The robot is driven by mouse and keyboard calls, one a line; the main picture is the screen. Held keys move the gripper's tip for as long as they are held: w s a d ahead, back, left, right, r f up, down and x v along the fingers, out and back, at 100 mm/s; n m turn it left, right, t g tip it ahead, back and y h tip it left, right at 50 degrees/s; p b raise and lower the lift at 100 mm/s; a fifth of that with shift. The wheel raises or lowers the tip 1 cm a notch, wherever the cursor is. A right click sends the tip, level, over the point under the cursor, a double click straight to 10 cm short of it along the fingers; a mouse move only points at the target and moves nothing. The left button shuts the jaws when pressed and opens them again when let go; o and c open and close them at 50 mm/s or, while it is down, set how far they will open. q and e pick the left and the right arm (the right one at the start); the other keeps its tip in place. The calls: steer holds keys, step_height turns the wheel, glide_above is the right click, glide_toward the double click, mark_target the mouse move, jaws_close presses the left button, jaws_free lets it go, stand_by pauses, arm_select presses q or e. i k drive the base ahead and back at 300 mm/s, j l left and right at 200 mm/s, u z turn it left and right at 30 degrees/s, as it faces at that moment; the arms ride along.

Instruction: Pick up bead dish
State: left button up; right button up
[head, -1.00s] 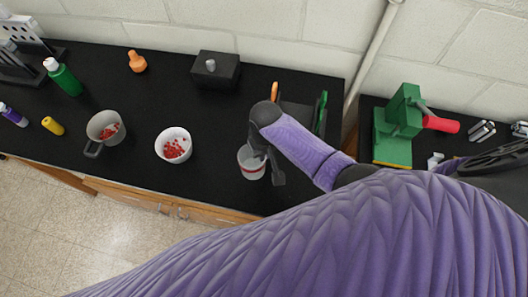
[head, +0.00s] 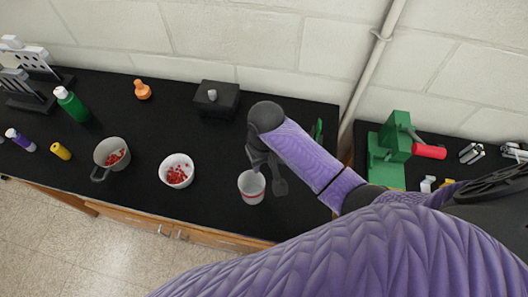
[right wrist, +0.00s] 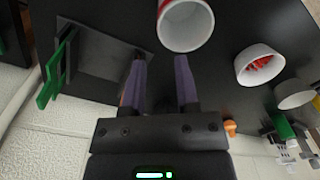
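The bead dish (head: 177,184), a small white bowl holding red beads, stands upright on the black bench left of my right gripper. It also shows at the right of the right wrist view (right wrist: 243,70). My right gripper (head: 269,176) is above the bench, well apart from the dish. In the right wrist view its two fingers (right wrist: 160,58) are spread with nothing between them. A white cup with a red band (head: 251,191) stands close to the fingers, just beyond the tips in the wrist view (right wrist: 187,28). My left gripper is in neither view.
A grey mug with red beads (head: 102,158) stands left of the dish. A black box (head: 218,100), an orange bottle (head: 142,90), green bottle (head: 72,104) and yellow bottle (head: 60,151) stand around. Bench is clear between dish and cup.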

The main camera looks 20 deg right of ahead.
mark_target(173, 161)
steer(key=i+j+z, duration=0.15)
steer(key=j+z, duration=0.25)
steer(key=j, duration=0.3)
steer(key=i+j+z, duration=0.1)
steer(key=j+z, duration=0.3)
steer(key=j, duration=0.3)
steer(key=j+z, duration=0.4)
steer(key=j, duration=0.3)
